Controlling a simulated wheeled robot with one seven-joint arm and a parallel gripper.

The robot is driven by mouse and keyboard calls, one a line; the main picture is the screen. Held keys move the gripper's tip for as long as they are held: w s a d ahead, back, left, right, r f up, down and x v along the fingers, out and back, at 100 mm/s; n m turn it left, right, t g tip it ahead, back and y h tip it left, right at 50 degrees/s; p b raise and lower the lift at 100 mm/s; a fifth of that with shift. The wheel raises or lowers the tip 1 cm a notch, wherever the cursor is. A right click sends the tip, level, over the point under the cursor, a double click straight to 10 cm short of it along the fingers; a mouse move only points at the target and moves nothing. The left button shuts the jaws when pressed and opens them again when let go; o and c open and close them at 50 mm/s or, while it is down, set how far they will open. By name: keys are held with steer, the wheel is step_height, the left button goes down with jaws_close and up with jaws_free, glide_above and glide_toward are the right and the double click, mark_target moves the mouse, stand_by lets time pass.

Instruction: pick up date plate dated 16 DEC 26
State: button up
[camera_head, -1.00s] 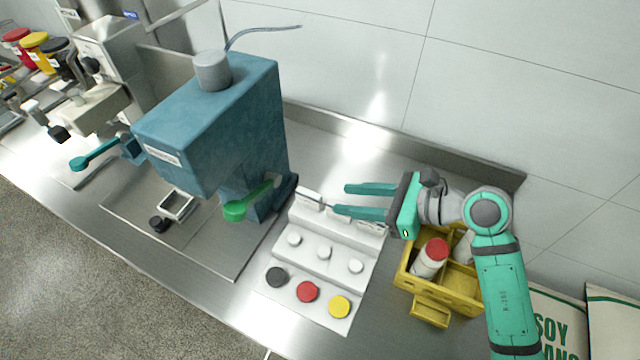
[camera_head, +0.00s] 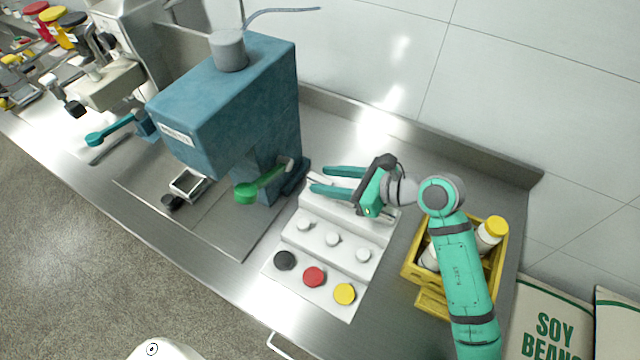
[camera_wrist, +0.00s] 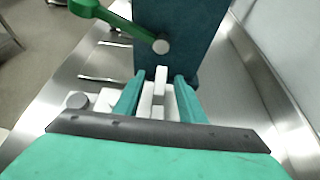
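My gripper (camera_head: 319,180) is open, its two teal fingers pointing left over the back step of a white stepped rack (camera_head: 312,241). In the wrist view, the fingers (camera_wrist: 158,90) stand on either side of a narrow white upright piece (camera_wrist: 160,82), which looks like a date plate on the rack. I cannot tell whether the fingers touch it. In the head view my gripper hides most of the back row of plates. No date can be read in either view, so I cannot tell which plate is dated 16 DEC 26.
The blue mill (camera_head: 230,105) with its green handle (camera_head: 262,186) stands just left of the rack. Black (camera_head: 285,260), red (camera_head: 314,277) and yellow (camera_head: 345,294) caps lie on the rack's front step. A yellow crate (camera_head: 432,303) with bottles stands right, partly behind my arm.

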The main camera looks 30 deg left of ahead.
steer(key=shift+a+f, duration=0.15)
steer(key=shift+a, duration=0.15)
steer(key=shift+c, duration=0.6)
jaws_close()
